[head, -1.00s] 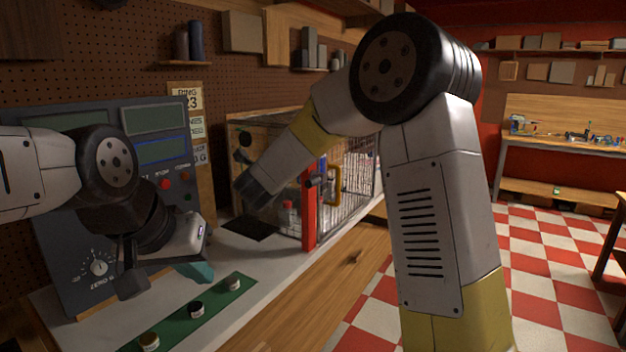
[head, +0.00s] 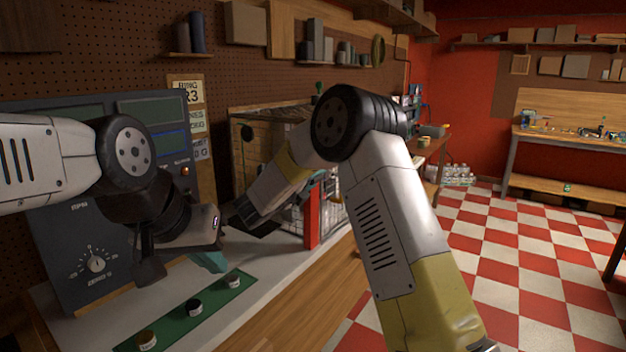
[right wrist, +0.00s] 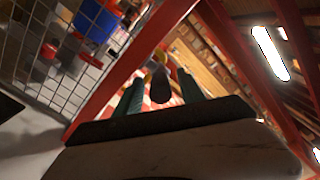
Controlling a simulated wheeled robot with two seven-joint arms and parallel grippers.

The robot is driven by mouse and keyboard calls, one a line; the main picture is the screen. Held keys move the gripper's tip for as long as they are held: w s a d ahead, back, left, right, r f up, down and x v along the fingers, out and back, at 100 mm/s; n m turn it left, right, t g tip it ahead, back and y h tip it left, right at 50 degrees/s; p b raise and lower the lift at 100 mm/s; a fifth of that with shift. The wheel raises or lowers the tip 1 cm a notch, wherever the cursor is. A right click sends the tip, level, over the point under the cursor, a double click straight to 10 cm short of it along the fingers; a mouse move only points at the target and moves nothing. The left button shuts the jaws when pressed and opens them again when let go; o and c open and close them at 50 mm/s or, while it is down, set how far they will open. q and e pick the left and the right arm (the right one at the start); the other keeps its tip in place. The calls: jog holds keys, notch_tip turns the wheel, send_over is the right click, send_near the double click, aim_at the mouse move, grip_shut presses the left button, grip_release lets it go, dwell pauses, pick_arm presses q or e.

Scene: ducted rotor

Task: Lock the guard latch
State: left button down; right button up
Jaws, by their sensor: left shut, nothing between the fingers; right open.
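The caged guard box stands on the bench in the head view, with a red post (head: 312,218) at its near corner. In the right wrist view a dark rounded knob (right wrist: 160,88), apparently the latch handle, shows between the two teal fingers of my right gripper (right wrist: 157,94). The gripper is open; I cannot tell whether either finger touches the knob. A little yellow shows behind it. In the head view my right forearm hides most of the latch area. My left gripper (head: 208,262) is shut and empty above the bench, in front of the control panel.
The grey control panel (head: 60,240) with a dial stands at left. A green strip (head: 215,305) with several small round pieces lies on the bench front. Wire mesh (right wrist: 52,60) and red frame bars (right wrist: 125,75) are close around my right gripper. The checkered floor at right is clear.

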jog(key=shift+w+d, duration=0.15)
jog(key=shift+w, duration=0.05)
grip_shut()
dwell(1.3)
